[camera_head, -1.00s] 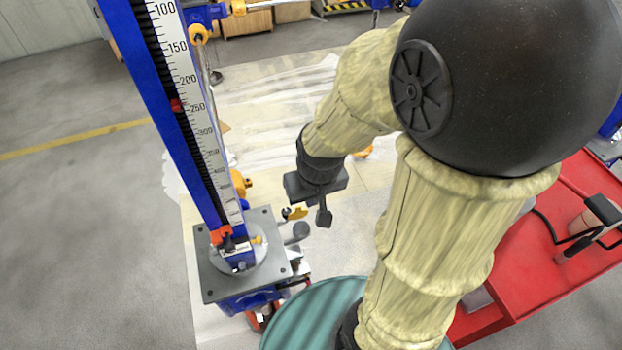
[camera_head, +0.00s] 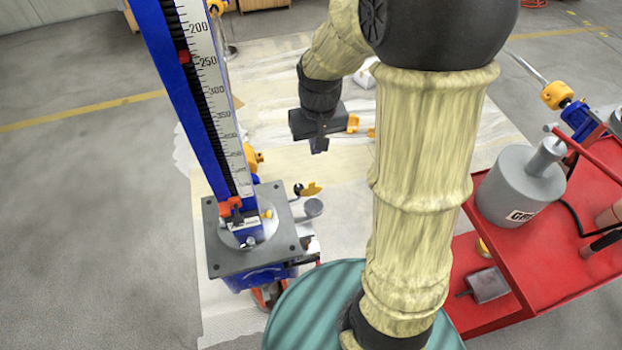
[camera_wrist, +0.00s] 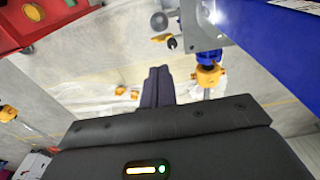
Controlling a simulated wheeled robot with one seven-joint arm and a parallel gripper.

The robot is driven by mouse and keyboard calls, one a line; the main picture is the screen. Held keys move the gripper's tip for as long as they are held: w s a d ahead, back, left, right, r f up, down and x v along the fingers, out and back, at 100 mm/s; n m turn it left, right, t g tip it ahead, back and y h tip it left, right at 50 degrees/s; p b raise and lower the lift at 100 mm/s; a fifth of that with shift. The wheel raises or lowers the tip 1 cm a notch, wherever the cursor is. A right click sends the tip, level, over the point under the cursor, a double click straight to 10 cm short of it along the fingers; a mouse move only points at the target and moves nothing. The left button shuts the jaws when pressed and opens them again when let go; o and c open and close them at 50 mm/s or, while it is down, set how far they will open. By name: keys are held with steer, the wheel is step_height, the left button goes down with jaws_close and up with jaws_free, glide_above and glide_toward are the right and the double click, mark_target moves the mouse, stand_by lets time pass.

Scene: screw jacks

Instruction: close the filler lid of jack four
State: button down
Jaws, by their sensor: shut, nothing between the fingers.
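A jack with a blue column (camera_head: 185,110), a millimetre scale and a grey base plate (camera_head: 228,262) stands left of my arm. No jack number is readable. Beside the plate's right edge are a round grey part (camera_head: 312,208), a small yellow piece (camera_head: 311,189) and a black knob (camera_head: 298,189). These also show near the top of the wrist view, the round grey part (camera_wrist: 159,21) above the yellow piece (camera_wrist: 161,37). I cannot tell whether the filler lid is open. My gripper (camera_head: 319,146) is shut and empty, beyond these parts and apart from them; its fingers (camera_wrist: 155,88) point towards them.
A red cart (camera_head: 500,322) at right holds a grey canister (camera_head: 518,190) and tools. A teal round top (camera_head: 290,315) lies under my arm. A yellow fitting (camera_wrist: 208,75) shows right of my fingers. Pale sheeting (camera_head: 285,90) covers floor beyond; open floor lies left.

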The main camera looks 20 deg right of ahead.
steer(key=w+f+g+b, duration=0.2)
steer(key=w+f+b, duration=0.2)
steer(key=w, duration=0.5)
step_height(320, 180, down, 2)
steer(key=shift+w, duration=0.3)
steer(key=shift+a, duration=0.1)
glide_above(311, 189)
steer(key=w, duration=0.2)
step_height(311, 189, down, 11)
steer(key=shift+s+r, duration=0.15)
steer(key=shift+r, duration=0.05)
steer(key=shift+f+b, duration=0.1)
steer(key=shift+b, duration=0.35)
